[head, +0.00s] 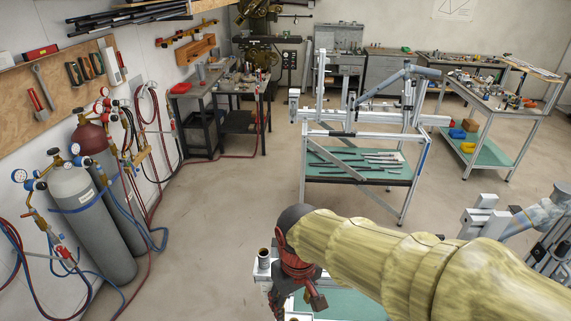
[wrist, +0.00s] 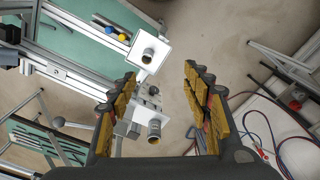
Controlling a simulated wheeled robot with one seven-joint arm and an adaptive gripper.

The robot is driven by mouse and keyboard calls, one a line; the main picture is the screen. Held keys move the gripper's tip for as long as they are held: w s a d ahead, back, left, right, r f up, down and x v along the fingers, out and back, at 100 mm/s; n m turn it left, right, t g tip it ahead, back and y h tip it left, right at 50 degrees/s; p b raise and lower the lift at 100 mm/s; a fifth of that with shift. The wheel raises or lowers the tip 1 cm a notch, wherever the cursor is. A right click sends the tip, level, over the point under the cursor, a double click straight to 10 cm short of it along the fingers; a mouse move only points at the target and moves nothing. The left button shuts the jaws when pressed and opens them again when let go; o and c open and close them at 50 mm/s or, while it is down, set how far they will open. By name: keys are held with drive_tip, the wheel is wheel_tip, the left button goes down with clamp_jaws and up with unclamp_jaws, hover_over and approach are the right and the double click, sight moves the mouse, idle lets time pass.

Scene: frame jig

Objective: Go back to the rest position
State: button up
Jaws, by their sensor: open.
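My gripper (head: 298,297) hangs from the end of my yellow-sleeved arm at the lower middle of the head view, pointing down. In the wrist view its two padded fingers (wrist: 160,88) stand wide apart with nothing held between them. Below and beyond the fingers is a metal frame jig (wrist: 75,82) with two short round tube ends, an upper one (wrist: 149,55) and a lower one (wrist: 154,128). In the head view one tube end (head: 264,258) shows just left of my gripper. My arm hides much of this jig.
Gas cylinders (head: 78,205) with hoses stand along the left wall. Another frame stand (head: 365,135) with a green shelf is ahead, and a workbench (head: 490,105) is at the right. Open concrete floor (head: 225,205) lies between the cylinders and the stand.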

drive_tip(key=s+d+f+m+t+b, duration=0.2)
drive_tip(key=s+d+f+b, duration=0.1)
drive_tip(key=d+b, duration=0.5)
drive_tip(key=s+d+f+m+t+b, duration=0.2)
drive_tip(key=s+d+f+m+b, duration=0.1)
drive_tip(key=d+b, duration=0.5)
drive_tip(key=shift+s+d+m+t, duration=0.35)
drive_tip(key=shift+s+d, duration=0.25)
drive_tip(key=shift+s, duration=0.3)
drive_tip(key=shift+c, duration=0.3)
